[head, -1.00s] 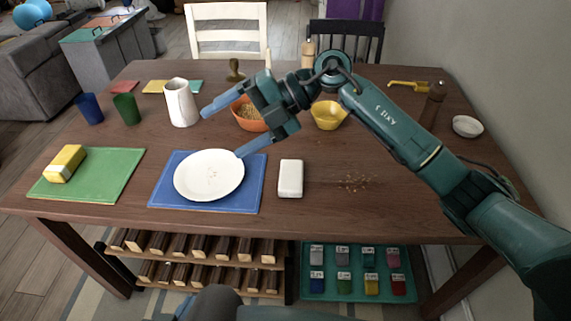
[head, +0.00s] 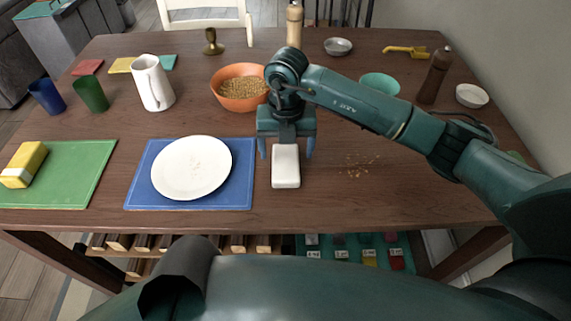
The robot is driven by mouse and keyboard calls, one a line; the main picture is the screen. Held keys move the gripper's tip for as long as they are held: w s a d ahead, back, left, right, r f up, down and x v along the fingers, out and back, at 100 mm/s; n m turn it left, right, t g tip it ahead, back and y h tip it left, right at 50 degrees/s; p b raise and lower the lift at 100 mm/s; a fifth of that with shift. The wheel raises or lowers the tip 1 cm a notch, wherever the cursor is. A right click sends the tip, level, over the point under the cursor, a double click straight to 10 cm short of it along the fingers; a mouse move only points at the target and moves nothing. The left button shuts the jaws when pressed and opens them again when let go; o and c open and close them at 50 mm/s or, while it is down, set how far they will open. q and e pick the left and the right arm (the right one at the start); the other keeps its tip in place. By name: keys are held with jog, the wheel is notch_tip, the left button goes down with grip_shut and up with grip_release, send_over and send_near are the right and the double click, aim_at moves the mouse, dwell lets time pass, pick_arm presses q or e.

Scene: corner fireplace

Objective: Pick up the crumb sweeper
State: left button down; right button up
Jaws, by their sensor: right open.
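The crumb sweeper (head: 286,175) looks to be the small white block lying on the table, between the blue placemat and a patch of crumbs (head: 358,166). My right gripper (head: 286,151) is above its far end, pointing down. Its blue fingers are open, one on the left and one on the right of the block, with gaps showing. I cannot tell how high the fingertips are above the table. My left gripper is not in view.
A white plate (head: 192,167) lies on the blue placemat (head: 140,193) to the left. An orange bowl (head: 240,104) stands close behind the gripper on the left. A teal bowl (head: 380,83) and pepper mill (head: 434,76) stand beyond my right arm. The table right of the crumbs is clear.

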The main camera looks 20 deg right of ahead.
aim_at(286, 163)
notch_tip(286, 163, down, 5)
jog(key=shift+a+f, duration=0.1)
jog(key=shift+f, duration=0.05)
jog(key=shift+w, duration=0.1)
jog(key=c, duration=1.1)
notch_tip(286, 163, up, 10)
jog(key=shift+r, duration=0.1)
